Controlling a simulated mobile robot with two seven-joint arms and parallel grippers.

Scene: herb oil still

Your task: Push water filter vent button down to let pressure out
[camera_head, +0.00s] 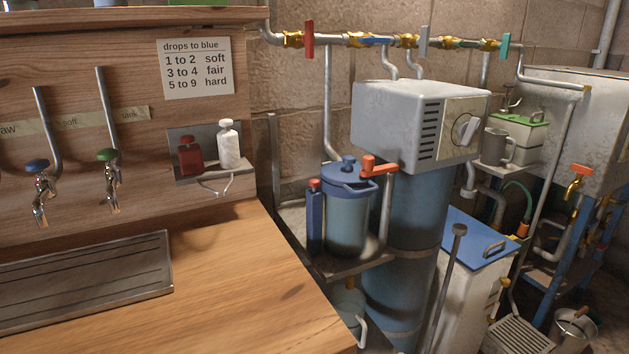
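A blue canister (346,222) with a blue lid (346,178) stands on a small metal shelf right of the wooden counter; it looks like the water filter. A small blue knob (348,161) sticks up from the lid. A red cap (314,184) tops a slim dark blue post (315,222) just left of the canister. I cannot tell for sure which of these is the vent button, or whether either is pressed. A red-orange lever valve (379,167) sits beside the lid at the right. Neither of my grippers is in view.
The wooden counter (235,285) fills the lower left, with a drain tray (80,280) under two taps. A grey control box (415,118) on a tall blue tank (405,235) stands close behind the canister. Pipes with coloured valves run above. Air above the counter is clear.

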